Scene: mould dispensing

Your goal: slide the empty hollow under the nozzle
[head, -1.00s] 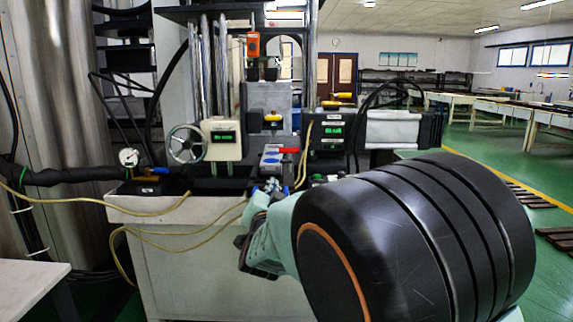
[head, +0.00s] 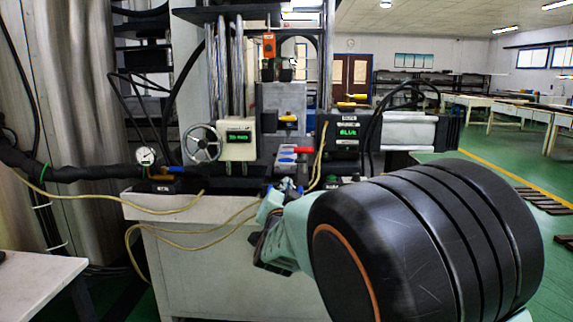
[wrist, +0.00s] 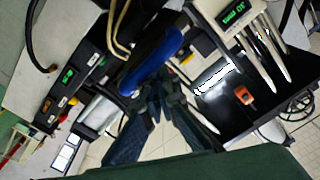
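In the head view, a machine's dispensing part hangs under a grey block (head: 281,98), with a yellow-topped black part (head: 288,120) in the middle. Below it is a blue-and-white piece with a red handle (head: 302,150). I cannot make out the mould's hollows or which is empty. My gripper (head: 287,188) is low in front of the machine, partly hidden by my arm. In the wrist view, the dark fingers of my gripper (wrist: 163,97) converge beside a blue bar-shaped handle (wrist: 150,66). I cannot tell whether they touch or grip it.
A display box reading BLUE (head: 348,133) stands to the right and another display box (head: 240,140) with a handwheel (head: 201,144) to the left. Yellow hoses (head: 190,240) hang over the white cabinet (head: 205,275). A pale table (head: 35,285) is at the lower left.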

